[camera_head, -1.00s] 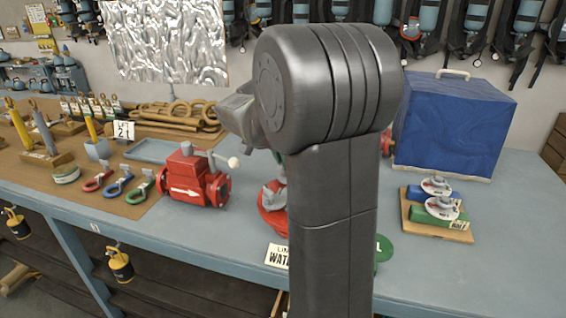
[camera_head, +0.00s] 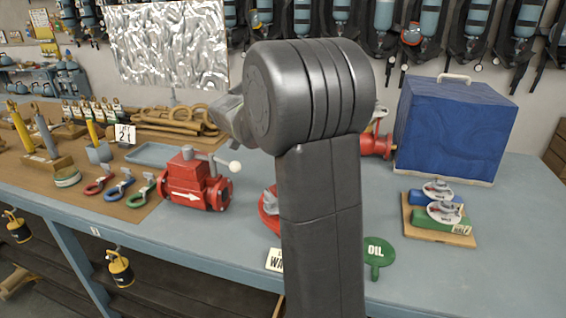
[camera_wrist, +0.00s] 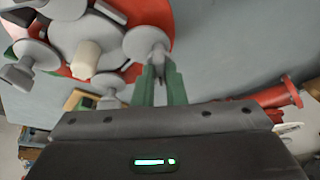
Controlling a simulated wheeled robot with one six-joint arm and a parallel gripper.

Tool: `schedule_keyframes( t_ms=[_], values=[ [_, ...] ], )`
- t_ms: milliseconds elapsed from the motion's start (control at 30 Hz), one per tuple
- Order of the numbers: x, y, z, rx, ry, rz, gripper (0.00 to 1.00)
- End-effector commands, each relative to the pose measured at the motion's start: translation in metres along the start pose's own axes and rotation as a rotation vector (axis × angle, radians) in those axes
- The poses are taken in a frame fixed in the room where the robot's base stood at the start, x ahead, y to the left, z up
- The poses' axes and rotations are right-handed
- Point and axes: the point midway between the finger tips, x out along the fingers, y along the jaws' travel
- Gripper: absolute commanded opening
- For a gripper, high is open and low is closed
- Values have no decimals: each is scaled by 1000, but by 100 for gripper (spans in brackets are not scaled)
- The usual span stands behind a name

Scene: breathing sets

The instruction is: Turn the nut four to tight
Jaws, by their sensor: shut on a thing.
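In the wrist view a red flange (camera_wrist: 164,20) carries a grey round hub (camera_wrist: 75,35) with a pale stub, and several grey wing-like nuts around it. My gripper (camera_wrist: 158,66) has its two green-padded fingers close together on one grey nut (camera_wrist: 147,40) at the flange's right edge. No number shows on this nut, so I cannot tell which one it is. In the head view my arm hides the gripper and most of the red flange (camera_head: 266,218); only its left side shows.
A red valve block (camera_head: 188,188) with a white arrow stands left of the flange. A green OIL tag (camera_head: 376,252) lies right of my arm. Farther right are a blue covered box (camera_head: 448,130) and a wooden board (camera_head: 440,236) with blue and green parts. The bench's front right is clear.

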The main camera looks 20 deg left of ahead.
Motion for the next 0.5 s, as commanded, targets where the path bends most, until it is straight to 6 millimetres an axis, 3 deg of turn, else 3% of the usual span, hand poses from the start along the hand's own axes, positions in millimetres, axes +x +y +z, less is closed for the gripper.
schedule_keyframes(
  t_ms=[200, 233, 333, 500],
  values=[
    [-1, 0, 0, 0, -1, -2, 0],
    [-1, 0, 0, 0, -1, -2, 13],
    [0, 0, 0, -1, -1, -2, 32],
    [0, 0, 0, -1, 0, -1, 33]
  ],
)
